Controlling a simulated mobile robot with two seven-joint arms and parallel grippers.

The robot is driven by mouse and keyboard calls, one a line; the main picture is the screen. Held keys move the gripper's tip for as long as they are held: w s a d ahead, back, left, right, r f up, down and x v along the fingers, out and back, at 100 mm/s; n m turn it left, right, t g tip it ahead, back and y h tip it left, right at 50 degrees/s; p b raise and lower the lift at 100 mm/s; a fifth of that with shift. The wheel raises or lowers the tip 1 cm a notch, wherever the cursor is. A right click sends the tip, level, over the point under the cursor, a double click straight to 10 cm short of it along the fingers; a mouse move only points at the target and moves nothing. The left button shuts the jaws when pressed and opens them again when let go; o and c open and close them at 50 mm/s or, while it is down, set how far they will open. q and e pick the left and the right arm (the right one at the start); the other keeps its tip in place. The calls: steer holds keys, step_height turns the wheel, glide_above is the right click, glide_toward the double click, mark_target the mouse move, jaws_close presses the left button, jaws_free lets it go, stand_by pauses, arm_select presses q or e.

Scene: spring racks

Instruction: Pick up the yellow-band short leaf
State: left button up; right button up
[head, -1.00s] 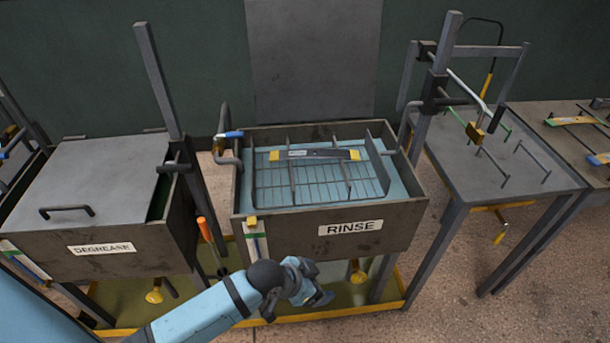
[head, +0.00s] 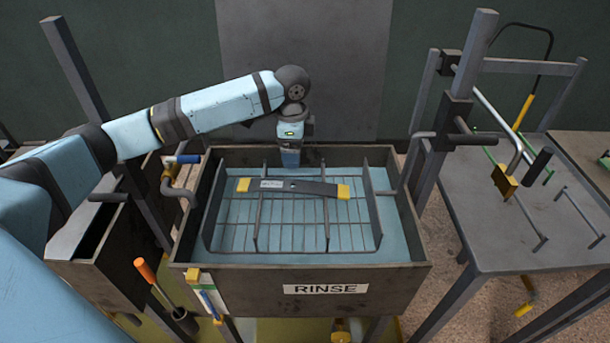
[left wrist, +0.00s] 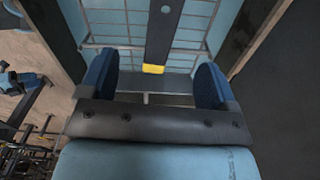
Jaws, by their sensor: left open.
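The yellow-band short leaf (head: 290,187) is a dark flat bar with yellow ends and a pale label. It lies across the wire rack (head: 260,222) in the rinse tank (head: 190,225). My left gripper (head: 290,162) points down at the tank's back edge, behind the leaf and apart from it. In the left wrist view, its blue fingers (left wrist: 152,85) are wide apart with nothing between them. The leaf's yellow end (left wrist: 153,69) shows just beyond the gap between them. My right gripper is in neither current view.
A pipe with a blue-handled valve (head: 182,159) is at the tank's left. A grey table (head: 500,235) with a post and wire stands stands at the right. An orange-handled tool (head: 146,272) stands by the tank's front left. The tank walls rise around the rack.

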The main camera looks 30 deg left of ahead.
arm_select(q)
glide_above(293, 185)
steer(key=f, duration=0.6)
steer(key=shift+s+d+f, duration=0.15)
steer(key=shift+s+f, duration=0.05)
steer(key=shift+f, duration=1.05)
step_height(293, 185, down, 4)
steer(key=shift+w+f, duration=0.1)
steer(key=shift+f, duration=0.1)
arm_select(e)
steer(key=shift+s+f, duration=0.2)
steer(key=shift+s, duration=0.15)
arm_select(q)
steer(key=shift+c, duration=0.2)
steer(key=shift+r, duration=0.1)
steer(key=c, duration=1.2)
